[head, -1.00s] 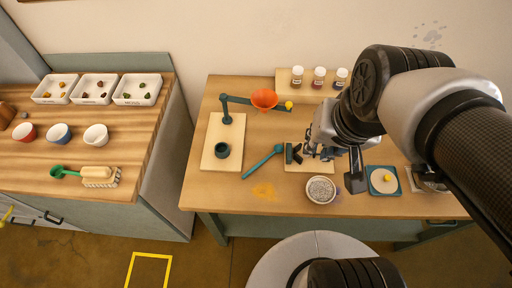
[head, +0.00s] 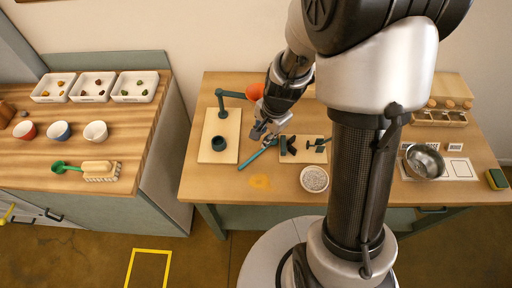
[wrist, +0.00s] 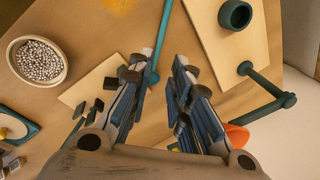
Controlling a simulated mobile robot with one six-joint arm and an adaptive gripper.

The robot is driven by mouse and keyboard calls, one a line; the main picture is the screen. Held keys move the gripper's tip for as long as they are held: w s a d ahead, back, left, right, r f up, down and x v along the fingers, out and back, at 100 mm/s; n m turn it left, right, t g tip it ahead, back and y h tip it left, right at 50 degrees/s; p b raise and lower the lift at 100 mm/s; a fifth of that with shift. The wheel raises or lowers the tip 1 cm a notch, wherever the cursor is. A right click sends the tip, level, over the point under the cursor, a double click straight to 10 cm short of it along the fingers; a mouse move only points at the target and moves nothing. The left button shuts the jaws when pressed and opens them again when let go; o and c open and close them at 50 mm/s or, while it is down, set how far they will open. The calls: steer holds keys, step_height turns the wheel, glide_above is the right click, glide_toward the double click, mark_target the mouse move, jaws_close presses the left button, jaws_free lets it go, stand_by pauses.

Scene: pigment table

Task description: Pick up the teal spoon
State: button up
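The teal spoon (head: 257,155) lies on the wooden table, slanting from lower left to upper right, with its upper end near my gripper. In the wrist view its thin teal handle (wrist: 161,38) runs down from the top edge to between my fingertips, nearer the left finger. My gripper (head: 264,131) is low over the table at the spoon's upper part. In the wrist view my gripper (wrist: 163,62) is open with a gap between its fingers. I cannot tell whether the fingers touch the spoon.
A teal stand (head: 221,104) with an orange funnel (head: 254,92) rises close to my gripper. A board with dark teal holders (head: 304,155) lies right of it. A bowl of pale beads (head: 314,179) stands in front. A yellow stain (head: 260,182) marks clear table.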

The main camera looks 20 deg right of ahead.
mark_target(257, 154)
steer(key=f+b, duration=0.2)
steer(key=f, duration=0.2)
steer(key=w+f+b, duration=0.1)
steer(key=f+b, duration=0.1)
steer(key=f, duration=0.2)
steer(key=w+a+f+b, duration=0.1)
steer(key=f, duration=0.4)
steer(key=shift+w+a+b, duration=0.1)
steer(key=shift+w+b, duration=0.05)
steer(key=shift+b, duration=0.25)
steer(key=shift+r, duration=0.15)
jaws_close()
